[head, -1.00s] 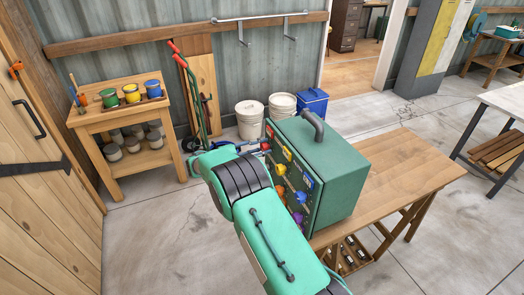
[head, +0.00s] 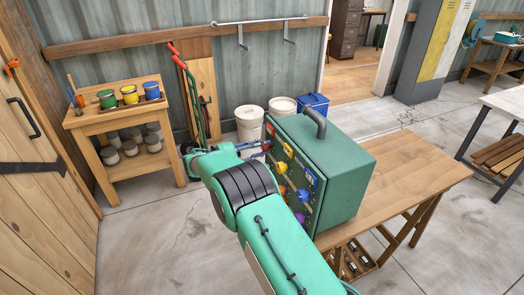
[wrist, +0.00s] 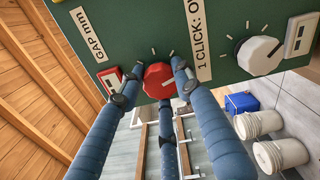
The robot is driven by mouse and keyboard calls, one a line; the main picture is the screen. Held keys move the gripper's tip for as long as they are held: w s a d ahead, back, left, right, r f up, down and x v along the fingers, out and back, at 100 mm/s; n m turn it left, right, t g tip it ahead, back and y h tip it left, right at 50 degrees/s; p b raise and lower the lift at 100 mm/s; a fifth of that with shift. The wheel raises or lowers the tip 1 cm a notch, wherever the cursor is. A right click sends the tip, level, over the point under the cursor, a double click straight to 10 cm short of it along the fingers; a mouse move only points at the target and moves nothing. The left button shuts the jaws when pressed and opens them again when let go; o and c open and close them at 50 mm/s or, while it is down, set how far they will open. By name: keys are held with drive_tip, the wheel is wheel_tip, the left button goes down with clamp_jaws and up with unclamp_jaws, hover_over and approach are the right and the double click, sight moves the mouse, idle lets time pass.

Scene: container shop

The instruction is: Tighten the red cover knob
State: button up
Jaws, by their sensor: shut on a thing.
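The red knob (wrist: 159,79) sits on the face of a green cabinet, seen close up in the wrist view. A pale pointer line on it points to the lower right. My gripper (wrist: 152,78) is shut on the red knob, with blue fingers on its left and right sides and a third finger below it. The green cabinet (head: 345,170) stands on a wooden bench (head: 415,190). In the head view my gripper (head: 256,148) is at the cabinet's far upper face edge, and my arm hides part of that face.
A white knob (wrist: 260,54) with tick marks is right of the red one. Yellow, blue and purple knobs are lower on the face. White buckets (head: 249,122) and a blue bin (head: 315,104) stand behind. A paint stand (head: 118,125) is at left.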

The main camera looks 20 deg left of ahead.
drive_tip(key=shift+d+m+b, duration=0.15)
drive_tip(key=shift+m+b, duration=0.55)
drive_tip(key=shift+m, duration=0.7)
drive_tip(key=shift+f, duration=0.1)
drive_tip(key=o, duration=1.2)
drive_tip(key=shift+s+d, duration=0.1)
drive_tip(key=shift+c, duration=0.2)
drive_tip(key=v, duration=1.2)
